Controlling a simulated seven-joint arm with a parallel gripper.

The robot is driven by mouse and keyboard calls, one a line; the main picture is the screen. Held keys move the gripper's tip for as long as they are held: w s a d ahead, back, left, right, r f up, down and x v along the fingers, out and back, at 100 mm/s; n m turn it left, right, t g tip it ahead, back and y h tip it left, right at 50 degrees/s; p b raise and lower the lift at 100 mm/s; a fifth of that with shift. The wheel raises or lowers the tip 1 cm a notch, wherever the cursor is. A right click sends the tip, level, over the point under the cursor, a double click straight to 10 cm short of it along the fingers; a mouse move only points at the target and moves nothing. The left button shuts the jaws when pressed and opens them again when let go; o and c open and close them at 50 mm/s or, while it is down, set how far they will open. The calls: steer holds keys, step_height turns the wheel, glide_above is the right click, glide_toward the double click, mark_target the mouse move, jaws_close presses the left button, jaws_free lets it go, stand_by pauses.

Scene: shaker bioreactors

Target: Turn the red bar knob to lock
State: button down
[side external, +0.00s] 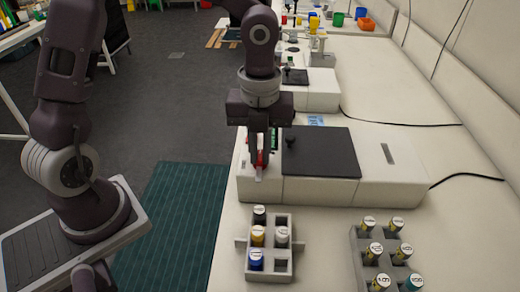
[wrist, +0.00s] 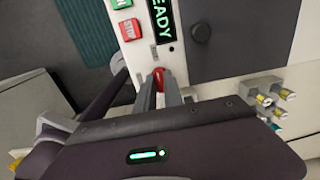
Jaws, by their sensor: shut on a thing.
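The red bar knob (wrist: 158,76) is on the front panel of the white shaker unit, just below the lit READY display (wrist: 160,20). My gripper (wrist: 160,86) is shut on the knob, with one finger on each side of it. In the side external view, my gripper (side external: 262,165) points down at the left end of the unit, and a bit of the red knob (side external: 260,158) shows between the fingers. Much of the knob is hidden by the fingers, so its exact angle is hard to tell.
A red STOP button (wrist: 130,30) and a green button (wrist: 120,3) sit beside the display. The unit's dark lid (side external: 320,152) lies to the right. Grey racks (side external: 240,243) with capped vials stand in front on the white bench. A second similar unit (side external: 318,97) stands behind.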

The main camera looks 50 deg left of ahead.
steer(key=n, duration=1.4)
steer(key=shift+n, duration=1.9)
steer(key=c, duration=1.5)
jaws_free()
steer(key=shift+o, duration=0.2)
